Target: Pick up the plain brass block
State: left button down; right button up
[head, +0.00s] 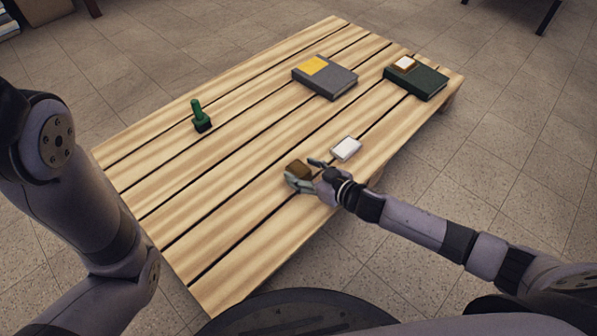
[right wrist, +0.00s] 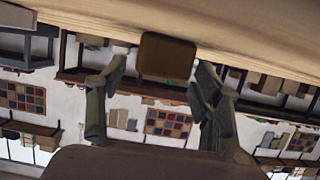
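A plain brown, brass-like block (head: 298,168) lies on the slatted wooden table (head: 215,190), near its front right side. My right gripper (head: 305,174) is at the block, with one finger on either side of it. In the right wrist view the block (right wrist: 167,57) shows between the two fingertips of the right gripper (right wrist: 163,72), with a gap visible on each side, so the fingers are open. My left arm shows at the left of the head view, but its gripper is out of sight.
A white block (head: 346,148) lies just beyond the right gripper. A grey book with a yellow patch (head: 325,77) and a dark green book (head: 416,84) bearing a small brown-and-white item (head: 404,63) lie farther back. A green stamp-like object (head: 200,117) stands at left. The table's near left is clear.

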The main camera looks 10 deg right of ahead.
grip_shut()
dwell(0.6)
jog(key=shift+a+r, duration=0.1)
jog(key=shift+r, duration=0.05)
